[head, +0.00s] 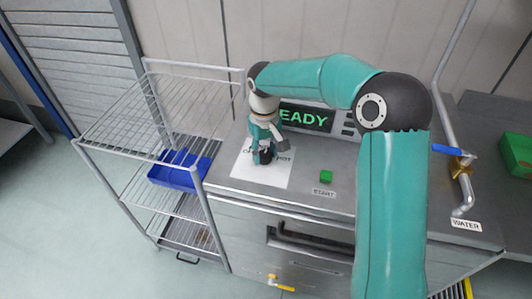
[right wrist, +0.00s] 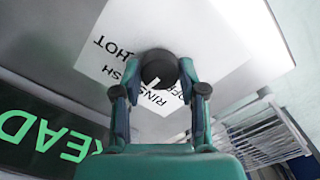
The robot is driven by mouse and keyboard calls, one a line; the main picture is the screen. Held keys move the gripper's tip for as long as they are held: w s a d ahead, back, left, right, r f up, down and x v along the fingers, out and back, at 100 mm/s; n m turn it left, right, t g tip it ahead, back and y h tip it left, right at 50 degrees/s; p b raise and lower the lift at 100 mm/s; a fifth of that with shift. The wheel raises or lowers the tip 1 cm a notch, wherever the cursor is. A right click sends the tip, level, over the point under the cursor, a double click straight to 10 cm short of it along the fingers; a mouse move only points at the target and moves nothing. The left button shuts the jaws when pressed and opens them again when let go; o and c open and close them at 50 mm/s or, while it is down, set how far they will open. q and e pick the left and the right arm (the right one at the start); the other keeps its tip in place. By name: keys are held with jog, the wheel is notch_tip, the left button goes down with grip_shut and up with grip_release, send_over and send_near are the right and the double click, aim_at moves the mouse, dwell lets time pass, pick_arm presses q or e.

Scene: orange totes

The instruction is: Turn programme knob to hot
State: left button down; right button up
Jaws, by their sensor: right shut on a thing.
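The round black programme knob (right wrist: 158,66) stands on a white label sheet (right wrist: 185,25) in the right wrist view. My right gripper (right wrist: 160,71) is shut on it, one finger on each side. A short white pointer mark shows on the knob's lower edge, near the partly covered RINSE lettering. HOT is printed to the upper left, and OFF is partly hidden by a finger. My left gripper is not in view.
A green display (head: 305,117) reading READY, partly covered by my right arm, stands behind the sheet. A green START button (head: 326,177) is to the right.

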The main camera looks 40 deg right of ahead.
aim_at(264, 153)
jog(key=m+b, duration=0.1)
jog(key=m, duration=0.5)
jog(key=shift+w, duration=0.15)
jog(key=m+b, duration=0.1)
jog(key=m, duration=0.3)
jog(key=shift+r+m, duration=0.1)
jog(key=shift+m, duration=1.4)
jog(key=shift+b, duration=0.3)
jog(key=o, duration=1.1)
jog(key=shift+o, duration=0.2)
notch_tip(264, 153, up, 12)
